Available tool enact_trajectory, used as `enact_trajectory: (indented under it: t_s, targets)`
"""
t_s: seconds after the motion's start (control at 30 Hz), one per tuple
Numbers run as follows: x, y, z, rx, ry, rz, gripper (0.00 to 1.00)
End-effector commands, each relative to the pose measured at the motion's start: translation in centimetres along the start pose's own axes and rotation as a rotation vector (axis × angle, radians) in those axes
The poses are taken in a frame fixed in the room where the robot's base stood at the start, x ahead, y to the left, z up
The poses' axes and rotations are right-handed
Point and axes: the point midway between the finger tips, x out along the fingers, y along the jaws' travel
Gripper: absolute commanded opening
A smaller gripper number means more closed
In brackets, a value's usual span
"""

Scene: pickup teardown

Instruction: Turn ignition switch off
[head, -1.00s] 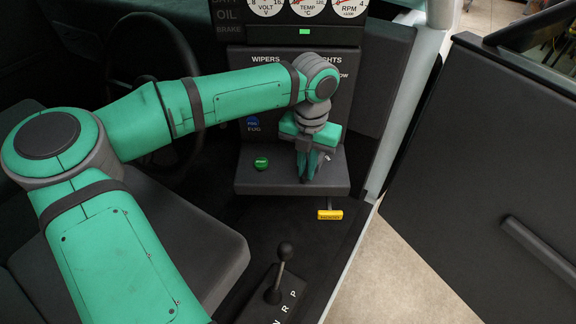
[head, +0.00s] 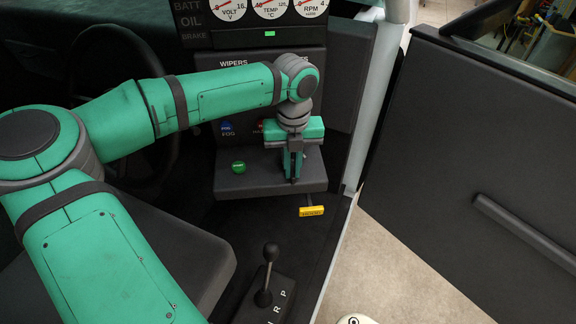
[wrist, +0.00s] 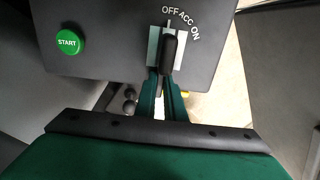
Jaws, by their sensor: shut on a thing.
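The ignition switch (wrist: 171,48) is on the dark panel in the wrist view, a black key-like handle over a light plate. The labels OFF, ACC and ON arc above it. The handle stands nearly upright in the picture, its top close below OFF. My gripper (wrist: 167,88) is shut on the lower part of the handle. In the head view my gripper (head: 292,177) points down onto the panel ledge (head: 245,187) and hides the switch.
A green START button (head: 238,167) sits left of my gripper. A yellow handle (head: 313,211) hangs below the ledge. A gear lever (head: 269,262) stands lower down. The steering wheel is behind my arm, and the open door (head: 480,150) is at right.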

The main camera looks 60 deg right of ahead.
Motion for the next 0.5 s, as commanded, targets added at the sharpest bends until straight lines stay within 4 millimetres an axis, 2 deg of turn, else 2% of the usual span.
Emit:
enact_trajectory:
  t_s: [0.5]
  targets:
    - [-0.06,-0.24,0.03,-0.019,0.0,0.004,0.0]
